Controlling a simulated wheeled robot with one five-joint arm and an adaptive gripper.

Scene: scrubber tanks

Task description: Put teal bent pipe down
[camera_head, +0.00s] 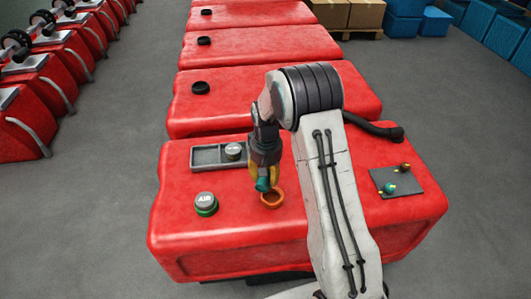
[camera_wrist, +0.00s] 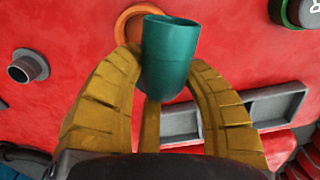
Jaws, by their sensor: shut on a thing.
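The teal bent pipe (camera_head: 263,185) is held in my gripper (camera_head: 264,174) above the near red tank (camera_head: 330,225). An orange ring-shaped port (camera_head: 272,199) is close beside the pipe, on the tank top. The orange port (camera_wrist: 128,26) is partly hidden behind the pipe in the wrist view. I cannot tell whether the pipe touches it.
A grey tray (camera_head: 205,155) holds a silver round cap (camera_head: 233,151). A green-based AIR cap (camera_head: 205,203) sits at the left. More red tanks stand behind. Bare tank top surrounds the port.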

